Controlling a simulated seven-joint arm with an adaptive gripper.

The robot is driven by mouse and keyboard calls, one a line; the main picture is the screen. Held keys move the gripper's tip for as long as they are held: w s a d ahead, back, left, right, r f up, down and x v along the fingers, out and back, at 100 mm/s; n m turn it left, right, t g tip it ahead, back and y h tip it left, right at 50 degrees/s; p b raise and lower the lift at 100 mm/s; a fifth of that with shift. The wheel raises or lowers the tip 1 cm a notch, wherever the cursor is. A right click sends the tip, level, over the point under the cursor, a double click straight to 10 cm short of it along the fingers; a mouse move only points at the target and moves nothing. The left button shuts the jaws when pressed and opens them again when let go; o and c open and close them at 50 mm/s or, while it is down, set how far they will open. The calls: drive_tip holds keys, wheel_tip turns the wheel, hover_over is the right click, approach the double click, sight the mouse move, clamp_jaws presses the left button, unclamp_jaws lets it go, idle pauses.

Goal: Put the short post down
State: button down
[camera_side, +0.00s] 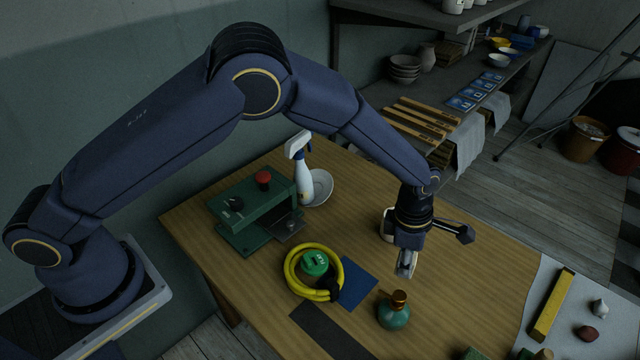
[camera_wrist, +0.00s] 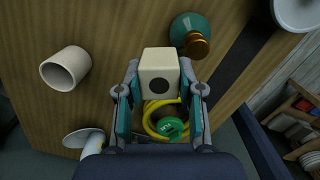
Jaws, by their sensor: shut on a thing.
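The short post (camera_wrist: 159,72) is a cream block with a dark round hole in its end. In the wrist view it sits between the two fingers of my gripper (camera_wrist: 160,80), which is shut on it. In the side view my gripper (camera_side: 406,264) points down over the right part of the wooden table (camera_side: 470,275). There the post is hard to tell apart from the fingers. I cannot tell whether its lower end touches the table.
A white cup (camera_wrist: 65,68) stands close to my gripper. A teal bottle (camera_side: 394,312) is in front of it. A yellow hose coil (camera_side: 291,275), a blue sheet (camera_side: 358,282), a green machine (camera_side: 240,205) and a spray bottle (camera_side: 304,175) are to the left. Bare wood lies to the right.

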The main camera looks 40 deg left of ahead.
drive_tip(key=w+d+f, duration=0.1)
drive_tip(key=w+f, duration=0.1)
drive_tip(key=w, duration=0.1)
drive_tip(key=w+d+f, duration=0.2)
drive_tip(key=w+f, duration=0.1)
drive_tip(key=w+d+f, duration=0.1)
drive_tip(key=w+f, duration=0.2)
drive_tip(key=shift+d+f, duration=0.1)
drive_tip(key=shift+d, duration=0.3)
drive_tip(key=shift+w+f, duration=0.15)
drive_tip(key=shift+f, duration=1.45)
drive_tip(key=shift+f, duration=0.2)
drive_tip(key=c, duration=0.7)
unclamp_jaws()
drive_tip(key=shift+r, duration=0.1)
